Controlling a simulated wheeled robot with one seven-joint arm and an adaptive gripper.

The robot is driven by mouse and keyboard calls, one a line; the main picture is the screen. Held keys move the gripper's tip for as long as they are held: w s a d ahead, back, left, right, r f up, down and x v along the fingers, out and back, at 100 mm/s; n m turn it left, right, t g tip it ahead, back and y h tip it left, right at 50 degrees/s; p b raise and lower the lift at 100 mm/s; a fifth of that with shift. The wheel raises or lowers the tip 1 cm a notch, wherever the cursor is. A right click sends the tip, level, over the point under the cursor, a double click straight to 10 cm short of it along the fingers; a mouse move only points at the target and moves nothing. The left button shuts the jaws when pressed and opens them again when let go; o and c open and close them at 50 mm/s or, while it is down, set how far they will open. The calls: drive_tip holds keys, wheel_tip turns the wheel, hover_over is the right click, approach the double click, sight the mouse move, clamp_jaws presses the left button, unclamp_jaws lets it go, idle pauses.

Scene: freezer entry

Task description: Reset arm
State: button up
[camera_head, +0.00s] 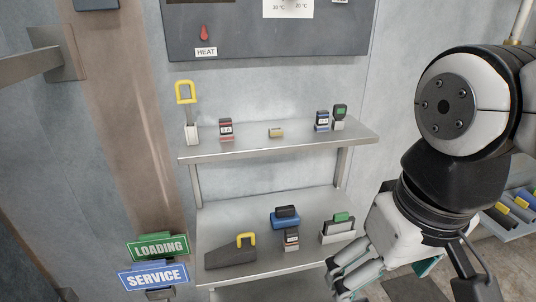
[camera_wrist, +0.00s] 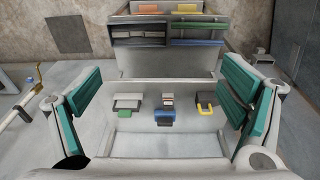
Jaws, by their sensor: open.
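My gripper (camera_head: 342,281) is at the lower right of the head view, in front of the right end of the lower steel shelf (camera_head: 225,225). In the wrist view my gripper (camera_wrist: 161,95) is open, its teal-padded fingers wide apart at left and right. Nothing shows between the pads in its grasp. My arm bends down from the upper right and hides part of the right side. On the lower shelf are a dark wedge with a yellow handle (camera_head: 231,254), a blue block (camera_head: 285,218), a small grey-and-red block (camera_head: 291,240) and a grey block with a green top (camera_head: 338,230).
The upper shelf (camera_head: 270,147) holds a yellow-handled piece (camera_head: 187,110) and several small blocks. LOADING (camera_head: 158,247) and SERVICE (camera_head: 153,276) signs stand at lower left. A door handle (camera_head: 30,66) juts in at left. A tray with yellow-ended items (camera_head: 515,205) is at right.

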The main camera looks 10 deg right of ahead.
drive_tip(key=shift+s+a+f, duration=0.1)
drive_tip(key=shift+s+a, duration=0.1)
drive_tip(key=shift+s, duration=1.4)
